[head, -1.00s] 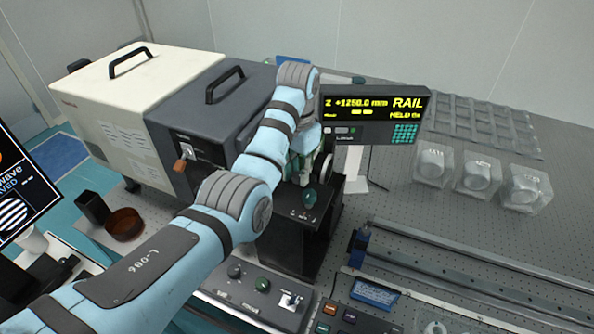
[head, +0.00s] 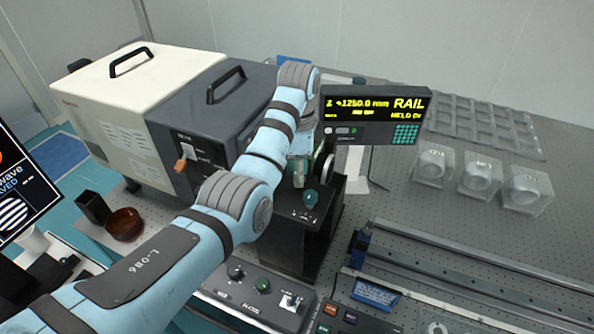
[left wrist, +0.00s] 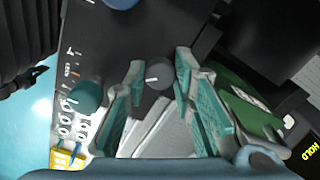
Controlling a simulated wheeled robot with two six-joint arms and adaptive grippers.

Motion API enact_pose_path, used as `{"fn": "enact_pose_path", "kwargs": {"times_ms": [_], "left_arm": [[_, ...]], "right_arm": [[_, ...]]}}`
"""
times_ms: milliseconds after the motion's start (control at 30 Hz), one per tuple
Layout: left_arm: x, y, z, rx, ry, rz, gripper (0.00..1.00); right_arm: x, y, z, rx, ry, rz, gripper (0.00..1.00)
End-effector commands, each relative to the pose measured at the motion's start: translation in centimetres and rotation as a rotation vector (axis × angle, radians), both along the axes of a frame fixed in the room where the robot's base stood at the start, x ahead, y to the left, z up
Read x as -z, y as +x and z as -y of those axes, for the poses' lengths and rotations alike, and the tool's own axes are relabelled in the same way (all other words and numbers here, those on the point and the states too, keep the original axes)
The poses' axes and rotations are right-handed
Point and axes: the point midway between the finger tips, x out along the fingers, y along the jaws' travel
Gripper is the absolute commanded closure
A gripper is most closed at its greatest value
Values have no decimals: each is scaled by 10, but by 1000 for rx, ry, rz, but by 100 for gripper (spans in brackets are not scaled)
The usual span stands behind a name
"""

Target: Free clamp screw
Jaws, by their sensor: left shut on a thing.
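A dark round knob (left wrist: 158,76) with a white pointer line, which looks like the clamp screw, sits on a black panel in the left wrist view. My left gripper (left wrist: 157,72) has its teal-padded fingers on either side of it and is shut on it. In the head view my left gripper (head: 301,168) is at the black box (head: 308,235) below the display, partly hidden by my arm. A teal knob (head: 310,198) stands on the box top; it also shows beside the fingers in the left wrist view (left wrist: 86,97). My right gripper is not in view.
A dark grey instrument (head: 205,120) stands to the left. A long rail (head: 470,265) lies at right, with several clear boxes (head: 480,177) behind it. A control panel (head: 255,290) is in front.

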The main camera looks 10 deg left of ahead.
Motion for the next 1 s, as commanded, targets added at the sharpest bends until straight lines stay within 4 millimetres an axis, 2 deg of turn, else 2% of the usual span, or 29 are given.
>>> {"fn": "enact_pose_path", "kwargs": {"times_ms": [300,700,733,800,833,1000], "left_arm": [[2,-1,2,80,-3,-5,100],[3,-2,2,85,-3,-7,100],[3,-2,2,85,-3,-7,72],[3,-2,2,84,-3,-7,61],[2,-2,1,84,-3,-6,56],[1,-1,0,81,-1,-5,56]], "right_arm": [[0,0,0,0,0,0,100],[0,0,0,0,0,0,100],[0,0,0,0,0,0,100],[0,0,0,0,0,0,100],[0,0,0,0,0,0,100],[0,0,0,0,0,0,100]]}}
